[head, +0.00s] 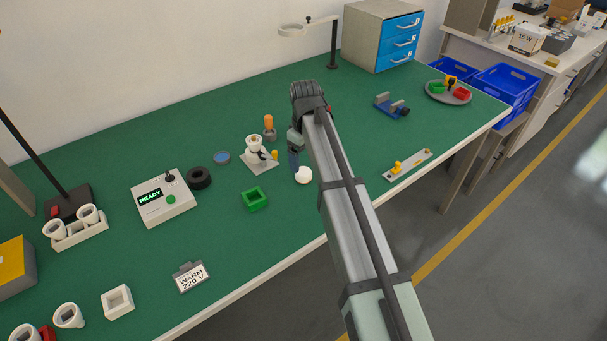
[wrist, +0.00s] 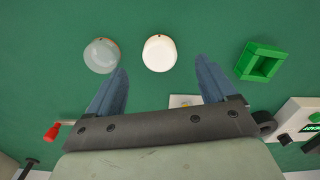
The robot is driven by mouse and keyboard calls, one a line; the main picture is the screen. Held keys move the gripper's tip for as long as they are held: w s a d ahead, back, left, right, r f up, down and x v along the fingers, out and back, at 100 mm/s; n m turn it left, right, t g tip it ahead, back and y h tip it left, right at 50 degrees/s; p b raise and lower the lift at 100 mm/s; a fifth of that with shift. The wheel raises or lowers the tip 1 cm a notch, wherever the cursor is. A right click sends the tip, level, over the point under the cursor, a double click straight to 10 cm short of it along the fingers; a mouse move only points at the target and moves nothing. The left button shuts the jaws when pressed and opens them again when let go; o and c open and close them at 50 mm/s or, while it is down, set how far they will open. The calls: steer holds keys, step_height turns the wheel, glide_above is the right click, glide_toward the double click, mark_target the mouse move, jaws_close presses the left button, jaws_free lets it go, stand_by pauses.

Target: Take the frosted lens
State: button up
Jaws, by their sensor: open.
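The lens that looks frosted is a translucent grey disc (wrist: 102,56) with a thin red mark on its edge, on the green mat in the wrist view. I cannot make it out in the head view, where my arm may hide it. An opaque white disc (wrist: 159,53) lies to its right; in the head view it is the white disc (head: 303,174) beside my arm. My gripper (wrist: 161,72) is open and empty, its blue fingers apart. The white disc lies ahead between the fingertip lines; the translucent disc is beyond the left fingertip. In the head view my gripper (head: 293,163) is partly hidden.
A green square holder (wrist: 262,62) stands right of the white disc; it also shows in the head view (head: 255,199). A white socket stand (head: 258,160), a black ring (head: 199,178) and the READY box (head: 164,200) are to the left.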

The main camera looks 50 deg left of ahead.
mark_target(303, 171)
steer(key=shift+a+f, duration=0.2)
steer(key=shift+f, duration=1.5)
steer(key=shift+a+f, duration=0.2)
steer(key=shift+f, duration=1.45)
steer(key=c, duration=1.1)
steer(key=shift+r, duration=0.15)
step_height(303, 171, up, 14)
steer(key=shift+r, duration=0.15)
